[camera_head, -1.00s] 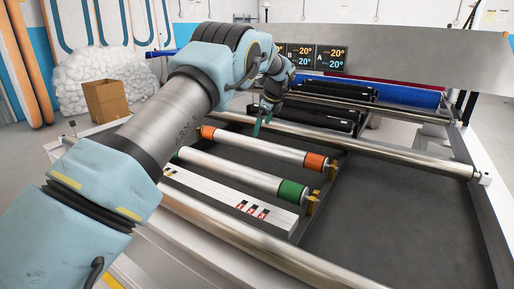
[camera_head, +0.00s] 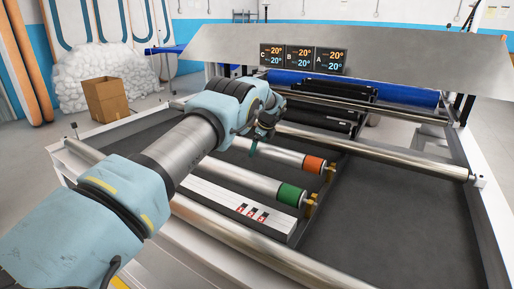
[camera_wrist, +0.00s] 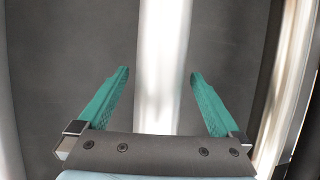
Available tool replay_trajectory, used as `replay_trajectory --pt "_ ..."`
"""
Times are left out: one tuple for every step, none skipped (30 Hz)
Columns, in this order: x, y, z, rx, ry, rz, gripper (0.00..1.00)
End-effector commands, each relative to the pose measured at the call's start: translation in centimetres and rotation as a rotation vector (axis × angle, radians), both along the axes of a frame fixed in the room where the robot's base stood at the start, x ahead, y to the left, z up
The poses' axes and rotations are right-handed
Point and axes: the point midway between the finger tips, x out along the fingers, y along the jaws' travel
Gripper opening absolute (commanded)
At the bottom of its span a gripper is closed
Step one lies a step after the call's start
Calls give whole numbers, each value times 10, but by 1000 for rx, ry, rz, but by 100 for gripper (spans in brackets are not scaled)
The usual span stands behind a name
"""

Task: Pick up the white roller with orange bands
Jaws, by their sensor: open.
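The white roller with orange bands (camera_head: 275,152) lies across the dark bed of the machine, with its right orange band (camera_head: 314,163) in plain view. My arm hides its left end in the head view. My gripper (camera_head: 253,149) is over the roller, left of its middle. In the wrist view my gripper (camera_wrist: 160,82) is open, with one teal finger on each side of a bright white roller (camera_wrist: 163,60). I cannot tell how far above it the fingertips are. No orange shows in the wrist view.
A white roller with a green band (camera_head: 240,180) lies nearer, parallel to it. A white bar marked 1, 2, 3 (camera_head: 225,198) is in front of that. Steel rails (camera_head: 375,152) cross behind and in front. Dark rollers (camera_head: 325,112) stand farther back. The right bed (camera_head: 390,215) is clear.

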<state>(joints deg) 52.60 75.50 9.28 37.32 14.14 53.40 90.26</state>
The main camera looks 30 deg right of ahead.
Motion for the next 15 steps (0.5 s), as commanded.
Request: replay_trajectory --pt "0 0 0 0 0 0 100" --pt "1 0 -1 0 0 0 100" --pt "0 0 0 0 0 0 100" --pt "0 0 0 0 0 1 100" --pt "0 0 0 0 0 1 100" --pt "0 0 0 0 0 1 100" --pt "1 0 0 0 0 1 97" --pt "1 0 0 0 0 1 93" --pt "0 0 0 0 0 1 89" --pt "0 0 0 0 0 1 85" --pt "0 0 0 0 0 1 82" --pt "0 0 0 0 0 1 78" --pt "0 0 0 0 0 1 74" --pt "0 0 0 0 0 1 71" --pt "0 0 0 0 0 1 66"
